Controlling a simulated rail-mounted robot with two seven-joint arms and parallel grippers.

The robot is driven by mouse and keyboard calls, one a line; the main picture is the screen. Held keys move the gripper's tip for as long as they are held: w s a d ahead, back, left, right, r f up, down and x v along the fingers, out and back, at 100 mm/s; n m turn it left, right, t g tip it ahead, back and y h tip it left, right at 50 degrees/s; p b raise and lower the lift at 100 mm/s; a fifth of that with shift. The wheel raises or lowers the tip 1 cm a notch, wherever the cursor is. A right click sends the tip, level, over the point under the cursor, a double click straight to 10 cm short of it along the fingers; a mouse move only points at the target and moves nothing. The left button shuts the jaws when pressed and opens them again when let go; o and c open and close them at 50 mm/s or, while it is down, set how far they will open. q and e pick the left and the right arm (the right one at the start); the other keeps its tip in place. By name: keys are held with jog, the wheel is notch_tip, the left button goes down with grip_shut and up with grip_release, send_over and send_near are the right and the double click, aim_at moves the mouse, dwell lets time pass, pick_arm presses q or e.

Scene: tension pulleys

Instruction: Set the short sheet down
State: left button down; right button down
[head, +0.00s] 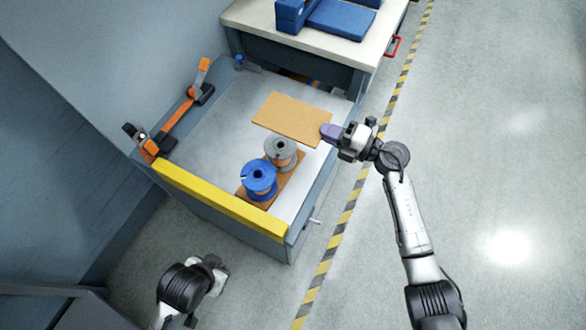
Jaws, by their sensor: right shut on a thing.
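A flat tan sheet (292,118), seemingly the short sheet, is over the light grey bed of a low bin or cart (205,135). My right gripper (330,132) is shut on the sheet's right corner. The sheet looks roughly level; I cannot tell whether it touches the surface below. A second tan sheet (283,192) lies under a blue spool (258,178) and a grey spool (281,150), mostly hidden by them. My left gripper (216,274) is low at the left, outside the bin and away from the sheets; its fingers are not clear.
A yellow bar (217,199) edges the bin's near side. An orange-and-black strap or clamp (178,121) lies along its left wall. A bench (300,32) with blue cases (340,17) stands behind. A striped floor line (345,215) runs at the right; the bed's left part is clear.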

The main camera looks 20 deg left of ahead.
jog(key=s+a+f+b, duration=0.2)
jog(key=s+a+f, duration=0.2)
jog(key=s+f, duration=0.4)
jog(key=shift+f+b, duration=0.4)
jog(key=shift+f, duration=0.25)
jog(key=shift+f, duration=0.1)
jog(key=shift+f+b, duration=0.3)
jog(key=shift+f, duration=0.2)
jog(key=c, duration=1.3)
grip_release()
